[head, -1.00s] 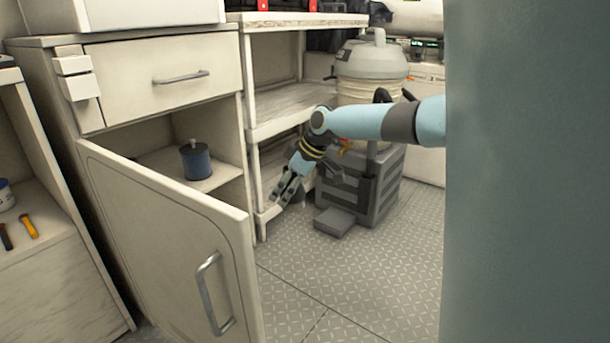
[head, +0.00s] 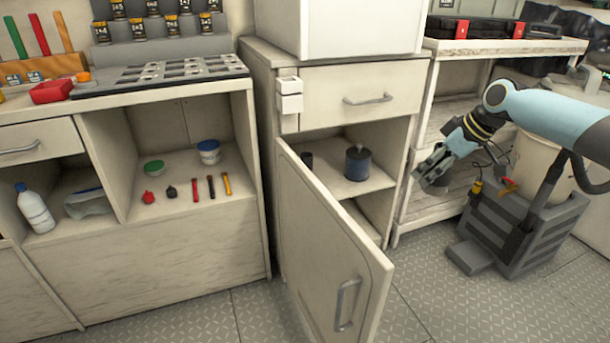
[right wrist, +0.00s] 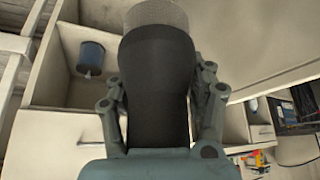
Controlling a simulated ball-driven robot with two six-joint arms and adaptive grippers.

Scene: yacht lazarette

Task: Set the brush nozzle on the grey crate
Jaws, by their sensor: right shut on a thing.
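My right gripper (head: 430,170) is shut on the brush nozzle (right wrist: 155,85), a dark tapered piece with a pale grey bristle end at the top of the right wrist view. The fingers lie on both sides of it. In the head view the nozzle is too small and dark to make out clearly. The grey crate (head: 487,235) stands on the floor at the right, below and to the right of the gripper, apart from it. It has slatted sides and a low step in front. My left gripper is not in view.
An open cabinet door (head: 325,250) juts out left of the gripper. Behind it a blue canister (head: 358,163) stands on a cabinet shelf. A wooden shelf unit (head: 440,195) is behind the gripper. Checkered floor (head: 425,275) is clear in front of the crate.

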